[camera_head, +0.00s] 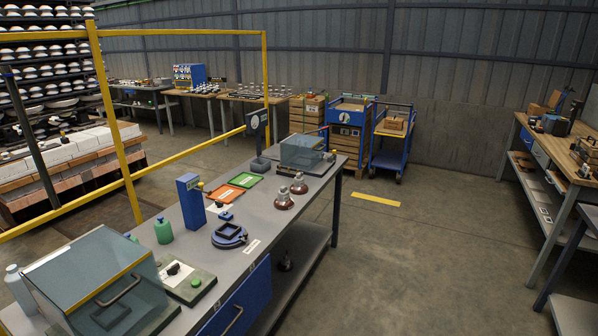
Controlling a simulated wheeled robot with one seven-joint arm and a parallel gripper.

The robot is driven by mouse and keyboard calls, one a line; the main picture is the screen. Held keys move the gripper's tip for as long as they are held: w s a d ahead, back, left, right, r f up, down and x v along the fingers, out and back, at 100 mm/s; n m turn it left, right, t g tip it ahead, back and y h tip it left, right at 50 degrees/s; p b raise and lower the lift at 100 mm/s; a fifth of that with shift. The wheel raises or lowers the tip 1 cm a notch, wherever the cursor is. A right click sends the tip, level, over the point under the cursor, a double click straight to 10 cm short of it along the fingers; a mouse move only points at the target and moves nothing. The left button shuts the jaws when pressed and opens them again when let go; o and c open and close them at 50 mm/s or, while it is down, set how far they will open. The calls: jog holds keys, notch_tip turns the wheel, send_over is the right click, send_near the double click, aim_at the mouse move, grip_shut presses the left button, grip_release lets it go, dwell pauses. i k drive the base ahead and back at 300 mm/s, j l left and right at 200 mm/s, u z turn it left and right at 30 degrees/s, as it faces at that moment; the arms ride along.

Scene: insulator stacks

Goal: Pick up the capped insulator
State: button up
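Two red-brown insulators with grey metal caps stand upright near the right edge of the long grey workbench (215,270). The nearer insulator (284,203) is slightly left of the farther insulator (299,188). They stand close together. A third, darker capped piece (285,263) is on the lower shelf under the bench; its details are too small to tell. My gripper is not in view.
On the bench are a blue round fixture (229,240), blue post (191,202), green bottle (163,230), orange tray (226,193), green tray (245,180) and glass-covered boxes (100,285). A yellow frame (118,130) rises behind.

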aim_at(283, 202)
jog(key=i+u, duration=0.2)
jog(key=i, duration=0.2)
jog(key=i+l+u, duration=0.15)
jog(key=i, duration=0.25)
jog(key=i+l+u, duration=0.2)
jog(key=i, duration=0.15)
jog(key=i+l+u, duration=0.1)
jog(key=i+u, duration=0.3)
jog(key=i+l+u, duration=0.15)
jog(key=u, duration=0.3)
jog(key=i+l+u, duration=0.2)
jog(key=u, duration=0.2)
jog(key=i+l+u, duration=0.15)
jog(key=l+u, duration=0.25)
jog(key=i+l+u, duration=0.1)
jog(key=l+u, duration=0.35)
